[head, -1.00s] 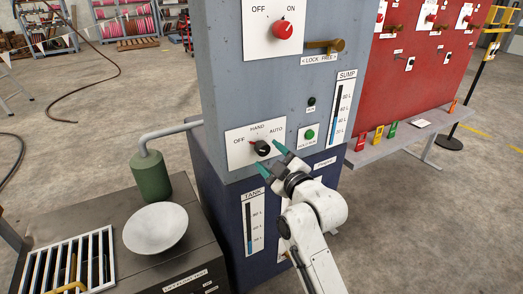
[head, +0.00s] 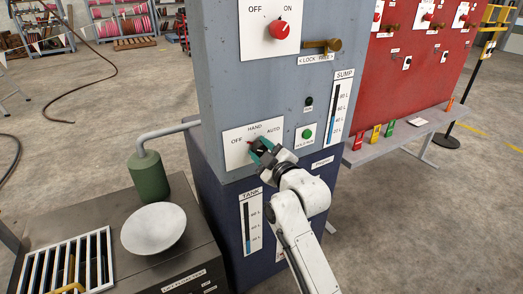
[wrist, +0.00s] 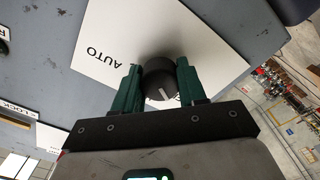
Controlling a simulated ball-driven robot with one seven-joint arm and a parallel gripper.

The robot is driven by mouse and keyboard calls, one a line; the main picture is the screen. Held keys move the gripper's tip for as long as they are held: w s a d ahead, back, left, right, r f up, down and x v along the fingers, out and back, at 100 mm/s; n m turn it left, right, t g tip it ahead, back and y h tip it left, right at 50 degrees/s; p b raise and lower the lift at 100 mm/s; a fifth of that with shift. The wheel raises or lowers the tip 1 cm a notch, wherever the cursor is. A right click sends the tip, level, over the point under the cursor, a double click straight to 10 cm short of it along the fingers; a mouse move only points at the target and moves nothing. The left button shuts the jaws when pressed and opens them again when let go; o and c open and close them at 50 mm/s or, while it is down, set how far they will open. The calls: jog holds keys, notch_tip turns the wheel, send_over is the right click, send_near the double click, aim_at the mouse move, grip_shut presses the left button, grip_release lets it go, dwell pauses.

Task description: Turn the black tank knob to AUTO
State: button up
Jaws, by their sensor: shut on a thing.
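The black tank knob (head: 254,151) sits on a white plate (head: 232,158) marked OFF, HAND and AUTO, low on the grey cabinet. In the head view my gripper (head: 261,152) covers much of it. In the wrist view the knob (wrist: 159,80) is between the two green fingers of my gripper (wrist: 158,84), which is shut on it. Its white line points toward the bottom and slightly right of that view, away from the AUTO label (wrist: 105,57). The AUTO label also shows in the head view (head: 274,132). The other labels are hidden in the wrist view.
A green HOLD/RUN button (head: 306,134) and a SUMP gauge (head: 340,108) are right of the plate. A red OFF/ON knob (head: 278,29) and a brass lever (head: 322,45) are above. A white bowl (head: 153,229) and green cylinder (head: 149,177) stand at left.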

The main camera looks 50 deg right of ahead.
jog(key=c, duration=0.4)
jog(key=shift+c, duration=0.2)
jog(key=shift+m, duration=0.3)
jog(key=m+p, duration=0.2)
jog(key=m, duration=0.4)
jog(key=shift+a, duration=0.1)
jog(key=m+p, duration=0.1)
jog(key=m, duration=0.3)
jog(key=shift+p, duration=0.4)
jog(key=m+p, duration=0.1)
jog(key=m, duration=0.2)
jog(key=shift+m+p, duration=0.3)
jog(key=shift+p, duration=0.05)
jog(key=m+p, duration=0.4)
jog(key=m, duration=0.2)
jog(key=shift+r, duration=0.1)
jog(key=shift+m+p, duration=1.2)
jog(key=shift+m, duration=0.6)
jog(key=shift+f, duration=0.2)
